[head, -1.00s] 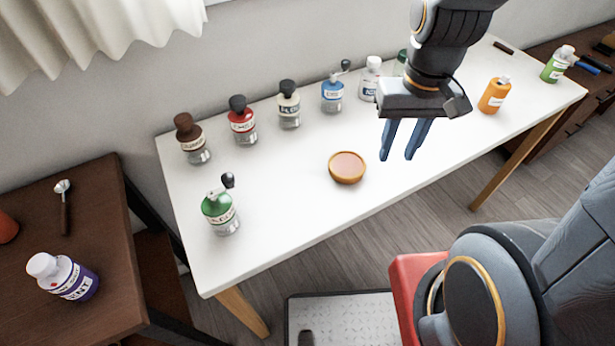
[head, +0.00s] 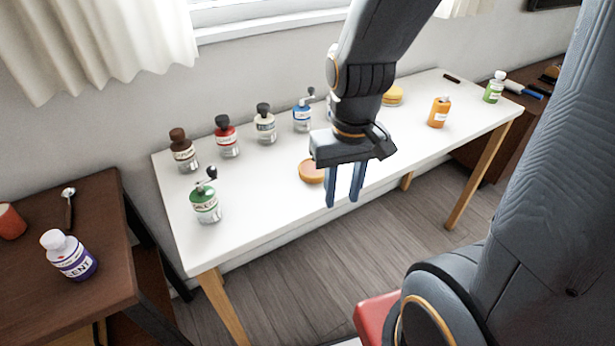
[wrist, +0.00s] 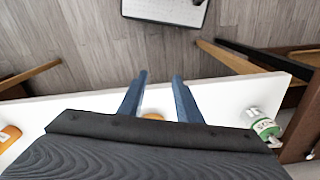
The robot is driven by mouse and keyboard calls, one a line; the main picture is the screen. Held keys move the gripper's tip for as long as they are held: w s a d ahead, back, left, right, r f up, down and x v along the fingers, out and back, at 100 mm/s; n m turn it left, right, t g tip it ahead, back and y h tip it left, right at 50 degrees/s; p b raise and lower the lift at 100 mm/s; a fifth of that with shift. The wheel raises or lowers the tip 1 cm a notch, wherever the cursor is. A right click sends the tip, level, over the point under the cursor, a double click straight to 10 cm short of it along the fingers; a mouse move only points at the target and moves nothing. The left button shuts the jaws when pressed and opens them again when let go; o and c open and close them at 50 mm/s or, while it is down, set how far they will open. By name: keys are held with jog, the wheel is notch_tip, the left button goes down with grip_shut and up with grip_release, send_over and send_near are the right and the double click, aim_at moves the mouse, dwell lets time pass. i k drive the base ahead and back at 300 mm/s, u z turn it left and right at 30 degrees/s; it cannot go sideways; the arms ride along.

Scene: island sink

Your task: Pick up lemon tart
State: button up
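A small round tart (head: 311,172) with an orange-brown crust and a smooth top sits on the white table, partly hidden behind my gripper. A sliver of it (wrist: 153,116) shows between my fingers in the wrist view. A yellow round item (head: 393,96) lies farther back on the table, partly behind my arm; I cannot tell from looks alone which is the lemon tart. My gripper (head: 343,201) is open and empty, fingers pointing down. In the head view it appears just right of the nearer tart, near the table's front edge. The fingers (wrist: 158,78) are parted in the wrist view.
Several spice jars and grinders stand along the back of the white table (head: 262,205), with a green-labelled grinder (head: 205,203) at front left. An orange bottle (head: 439,112) and a green bottle (head: 494,87) are at the right. A dark side table (head: 110,210) stands left.

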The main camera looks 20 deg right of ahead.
aim_at(308, 172)
jog(key=i, duration=0.5)
jog(key=k, duration=1.3)
jog(key=z, duration=0.65)
jog(key=i, duration=1.2)
jog(key=u, duration=0.1)
